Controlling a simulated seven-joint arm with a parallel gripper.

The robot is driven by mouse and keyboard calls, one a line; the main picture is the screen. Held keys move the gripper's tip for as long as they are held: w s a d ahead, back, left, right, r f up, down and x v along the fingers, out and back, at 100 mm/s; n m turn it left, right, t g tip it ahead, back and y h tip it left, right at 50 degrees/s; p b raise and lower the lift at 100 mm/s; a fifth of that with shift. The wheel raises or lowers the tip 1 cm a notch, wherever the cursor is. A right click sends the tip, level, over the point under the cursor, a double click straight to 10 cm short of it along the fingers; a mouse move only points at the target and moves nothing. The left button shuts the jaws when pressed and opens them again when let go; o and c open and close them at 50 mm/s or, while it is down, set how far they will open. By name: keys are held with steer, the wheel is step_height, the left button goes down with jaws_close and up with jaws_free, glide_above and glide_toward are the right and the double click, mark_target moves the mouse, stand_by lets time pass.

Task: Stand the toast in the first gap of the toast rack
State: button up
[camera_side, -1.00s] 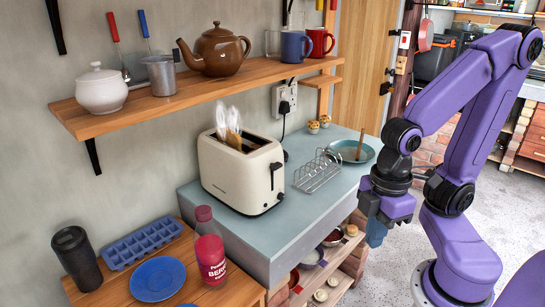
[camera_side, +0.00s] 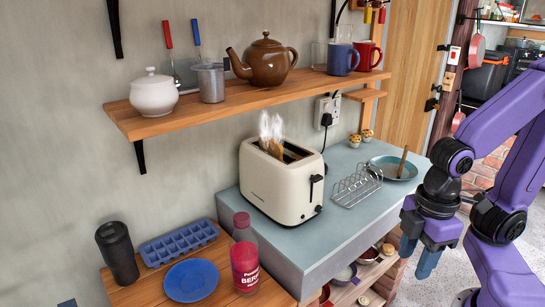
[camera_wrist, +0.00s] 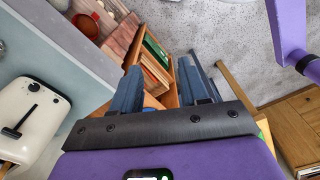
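Browned toast (camera_side: 273,149) stands in the slot of the cream toaster (camera_side: 280,188), with its upper edge showing and pale steam above it. I cannot tell how many slices there are. The wire toast rack (camera_side: 357,186) stands on the grey-blue counter to the right of the toaster, and its gaps look empty. My gripper (camera_side: 428,264) hangs fingers down off the counter's right side, apart from the rack and the toaster. In the wrist view its two blue fingers (camera_wrist: 160,68) are spread with nothing between them. The toaster (camera_wrist: 32,118) shows there at the left edge; the rack does not.
A teal plate (camera_side: 397,168) with a wooden utensil lies behind the rack. A wooden shelf (camera_side: 250,97) with a teapot, pot and mugs hangs above the toaster. A bottle (camera_side: 244,255) stands front left, near the toaster. Bowls sit on shelving under the counter.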

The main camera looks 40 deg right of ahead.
steer(key=w+a+m+t+y, duration=0.25)
steer(key=w+a, duration=0.35)
steer(key=w, duration=0.3)
steer(key=m+t+h, duration=0.3)
steer(key=m+t, duration=0.7)
steer(key=t, duration=0.1)
glide_toward(273, 140)
steer(key=w, duration=0.2)
steer(key=shift+f+x, duration=0.15)
steer(key=shift+x, duration=1.85)
steer(key=shift+f+x, duration=0.2)
steer(key=shift+x, duration=1.75)
steer(key=shift+s, duration=0.1)
jaws_close()
